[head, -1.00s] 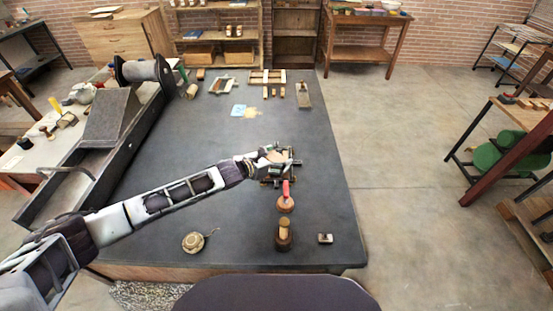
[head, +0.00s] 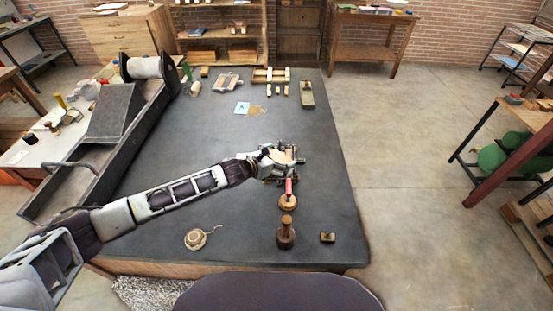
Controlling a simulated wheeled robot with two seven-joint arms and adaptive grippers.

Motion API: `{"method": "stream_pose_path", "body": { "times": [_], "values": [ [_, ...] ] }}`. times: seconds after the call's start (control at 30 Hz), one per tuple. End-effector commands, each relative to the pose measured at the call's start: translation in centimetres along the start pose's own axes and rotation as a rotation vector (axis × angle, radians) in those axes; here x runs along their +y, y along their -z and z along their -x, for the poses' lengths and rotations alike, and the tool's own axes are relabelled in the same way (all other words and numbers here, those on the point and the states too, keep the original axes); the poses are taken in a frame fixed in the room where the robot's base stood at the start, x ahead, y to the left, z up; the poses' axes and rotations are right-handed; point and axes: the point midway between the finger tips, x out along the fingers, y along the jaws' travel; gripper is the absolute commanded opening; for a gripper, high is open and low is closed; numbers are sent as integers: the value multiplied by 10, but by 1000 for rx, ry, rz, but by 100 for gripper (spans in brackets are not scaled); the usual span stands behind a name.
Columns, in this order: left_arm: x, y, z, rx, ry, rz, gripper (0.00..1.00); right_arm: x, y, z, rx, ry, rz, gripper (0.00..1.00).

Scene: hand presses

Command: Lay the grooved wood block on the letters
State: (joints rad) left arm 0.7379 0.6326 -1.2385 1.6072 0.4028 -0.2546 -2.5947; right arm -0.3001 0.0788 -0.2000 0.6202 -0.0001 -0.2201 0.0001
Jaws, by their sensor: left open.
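My left gripper (head: 279,156) reaches in from the left over the dark table, right of its middle. It is open. A tan wooden piece (head: 285,153) shows at its fingers, perhaps the grooved wood block; its groove is too small to make out. Around and under it is a small dark metal frame (head: 299,160), partly hidden by the gripper. The letters cannot be told apart at this size. I cannot tell whether the fingers touch the wood. My right gripper is not in view.
A red-handled tool (head: 289,187) with a round wooden base stands just in front of the gripper. Nearer are a knobbed wooden tool (head: 286,233), a small block (head: 327,237) and a round tin (head: 195,239). The middle-left of the dark table (head: 190,150) is clear.

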Motion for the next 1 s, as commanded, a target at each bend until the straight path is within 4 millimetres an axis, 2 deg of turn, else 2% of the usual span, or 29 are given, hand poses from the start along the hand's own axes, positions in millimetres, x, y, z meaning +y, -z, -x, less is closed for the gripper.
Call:
{"method": "stream_pose_path", "body": {
  "times": [0.37,1.0],
  "values": [
    [0,-7,10,-1,0,-1,100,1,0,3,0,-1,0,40],
    [0,-6,63,0,0,0,100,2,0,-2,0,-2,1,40]
  ]
}}
